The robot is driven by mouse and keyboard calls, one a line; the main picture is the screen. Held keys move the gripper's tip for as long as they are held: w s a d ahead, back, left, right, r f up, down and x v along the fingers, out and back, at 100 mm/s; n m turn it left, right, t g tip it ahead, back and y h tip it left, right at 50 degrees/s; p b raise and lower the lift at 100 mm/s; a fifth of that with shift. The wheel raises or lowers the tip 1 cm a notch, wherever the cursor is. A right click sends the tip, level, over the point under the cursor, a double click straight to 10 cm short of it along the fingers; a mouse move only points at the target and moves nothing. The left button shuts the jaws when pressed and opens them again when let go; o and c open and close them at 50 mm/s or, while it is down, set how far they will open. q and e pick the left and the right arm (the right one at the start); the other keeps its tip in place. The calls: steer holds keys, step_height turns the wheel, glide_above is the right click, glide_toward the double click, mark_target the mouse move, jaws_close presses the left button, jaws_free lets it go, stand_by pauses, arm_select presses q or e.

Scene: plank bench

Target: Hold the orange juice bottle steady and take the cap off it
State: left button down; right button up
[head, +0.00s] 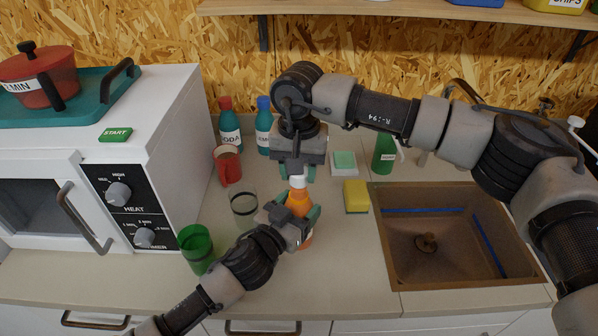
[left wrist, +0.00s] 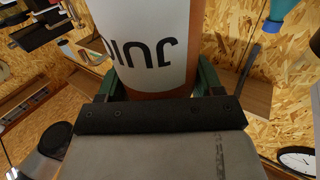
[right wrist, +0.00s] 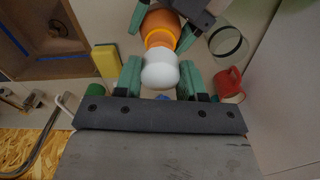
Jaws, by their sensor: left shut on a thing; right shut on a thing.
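The orange juice bottle (head: 299,203) stands upright on the counter in the head view. My left gripper (head: 298,219) is shut around its body from the front. In the left wrist view the bottle's white label (left wrist: 148,45) with dark letters fills the space between the fingers. The white cap (right wrist: 159,72) is on top of the bottle, above the orange neck. My right gripper (head: 296,174) reaches down from above and is shut on the cap, which lies between its green fingers in the right wrist view. The bottle's lower part is mostly hidden by the left gripper.
A clear glass (head: 244,207), a red mug (head: 228,166) and a green cup (head: 196,246) stand left of the bottle. A yellow sponge (head: 356,196) and the sink (head: 440,275) are to the right. Two bottles, one red-capped (head: 229,127), stand behind. The toy microwave (head: 150,180) is at left.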

steer(key=shift+r, duration=0.25)
steer(key=shift+r, duration=2)
arm_select(q)
steer(key=shift+c, duration=0.4)
jaws_free()
